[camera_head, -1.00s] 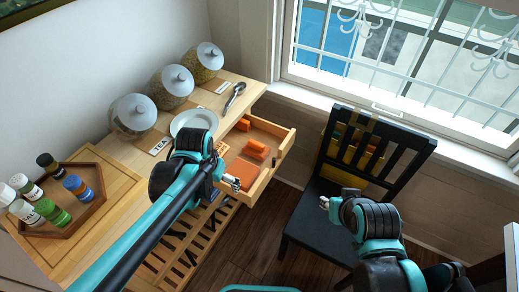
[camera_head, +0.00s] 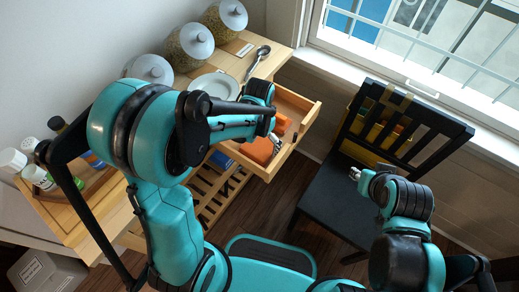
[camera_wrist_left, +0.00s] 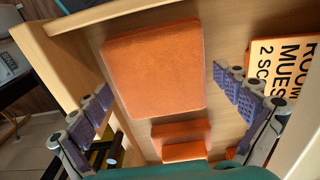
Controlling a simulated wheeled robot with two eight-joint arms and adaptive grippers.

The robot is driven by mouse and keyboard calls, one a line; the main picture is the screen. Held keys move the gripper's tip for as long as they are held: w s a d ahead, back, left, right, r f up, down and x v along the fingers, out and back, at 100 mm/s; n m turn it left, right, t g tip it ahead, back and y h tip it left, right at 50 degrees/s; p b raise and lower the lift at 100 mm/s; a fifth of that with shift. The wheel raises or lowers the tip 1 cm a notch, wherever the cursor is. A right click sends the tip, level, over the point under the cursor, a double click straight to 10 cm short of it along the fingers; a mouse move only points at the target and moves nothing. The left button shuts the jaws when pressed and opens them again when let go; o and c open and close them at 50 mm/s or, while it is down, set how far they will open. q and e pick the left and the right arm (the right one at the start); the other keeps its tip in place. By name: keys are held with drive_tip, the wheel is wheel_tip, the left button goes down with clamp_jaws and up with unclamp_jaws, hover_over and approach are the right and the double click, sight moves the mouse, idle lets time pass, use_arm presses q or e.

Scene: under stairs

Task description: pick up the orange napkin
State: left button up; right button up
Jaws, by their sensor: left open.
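The orange napkin (camera_head: 257,151) is a flat, folded orange square lying in the open wooden drawer (camera_head: 302,126). In the left wrist view the napkin (camera_wrist_left: 153,70) lies on the drawer floor between my fingers, with no contact visible. My left gripper (camera_head: 271,141) is over the drawer, open and empty; its purple-padded fingers also show in the left wrist view (camera_wrist_left: 163,88). In the head view my left arm covers part of the drawer. My right gripper (camera_head: 355,174) is above the black chair seat, its jaws too small to read.
Smaller orange blocks (camera_wrist_left: 182,140) and an orange lettered box (camera_wrist_left: 280,70) lie in the drawer near the napkin. Jars (camera_head: 190,46), a plate (camera_head: 214,86) and a spoon (camera_head: 257,60) are on the counter. A black chair (camera_head: 335,213) stands right of the drawer.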

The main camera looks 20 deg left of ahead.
sight(259, 145)
use_arm(q)
drive_tip(key=shift+f, duration=0.5)
drive_tip(key=shift+r, duration=0.1)
drive_tip(key=c, duration=0.9)
drive_tip(key=shift+r, duration=0.1)
wheel_tip(259, 145, up, 9)
drive_tip(key=p, duration=0.4)
drive_tip(key=shift+r, duration=0.45)
drive_tip(key=shift+o, duration=0.4)
